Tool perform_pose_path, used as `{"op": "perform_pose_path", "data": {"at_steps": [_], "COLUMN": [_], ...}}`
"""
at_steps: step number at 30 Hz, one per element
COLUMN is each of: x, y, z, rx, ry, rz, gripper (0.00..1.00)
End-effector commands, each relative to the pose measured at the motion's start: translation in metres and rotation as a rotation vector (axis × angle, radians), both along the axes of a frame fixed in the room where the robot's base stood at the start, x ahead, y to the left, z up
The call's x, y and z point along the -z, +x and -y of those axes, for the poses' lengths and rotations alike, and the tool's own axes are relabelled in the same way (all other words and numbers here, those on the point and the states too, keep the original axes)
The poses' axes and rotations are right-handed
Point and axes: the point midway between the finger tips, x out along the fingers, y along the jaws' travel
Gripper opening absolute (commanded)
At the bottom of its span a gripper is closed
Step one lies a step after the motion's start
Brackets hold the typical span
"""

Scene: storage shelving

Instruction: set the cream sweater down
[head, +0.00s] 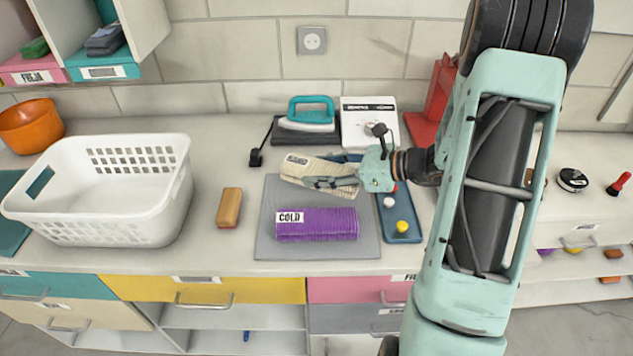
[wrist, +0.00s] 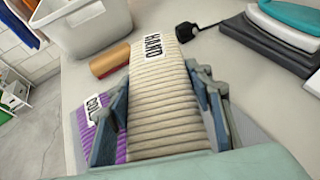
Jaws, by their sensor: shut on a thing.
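The cream sweater (head: 318,174) is a folded ribbed bundle with a white label. In the wrist view, the cream sweater (wrist: 160,95) lies between both fingers, and its label reads "HAND". My gripper (head: 335,184) is shut on it, above the back part of a grey mat (head: 268,238). I cannot tell whether the sweater touches the mat. A purple folded sweater (head: 325,225) labelled "COLD" lies on the mat, just in front of the cream one. In the wrist view the purple sweater (wrist: 106,135) is partly hidden by my left finger.
A white laundry basket (head: 115,215) stands at left, with a tan block (head: 229,208) between it and the mat. A teal iron (head: 311,113) and a white box (head: 370,120) stand behind. A blue tray (head: 399,222) with small balls is right of the mat.

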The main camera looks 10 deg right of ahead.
Motion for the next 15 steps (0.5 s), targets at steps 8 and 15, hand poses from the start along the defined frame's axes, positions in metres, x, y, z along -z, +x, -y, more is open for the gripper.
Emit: {"op": "perform_pose_path", "data": {"at_steps": [8,15], "x": [0.020,0.044], "y": [0.017,0.022], "z": [-0.005,-0.006], "rx": [-0.001,0.000], "ry": [0.001,0.003], "rz": [0.002,-0.002], "gripper": [0.15,0.15]}}
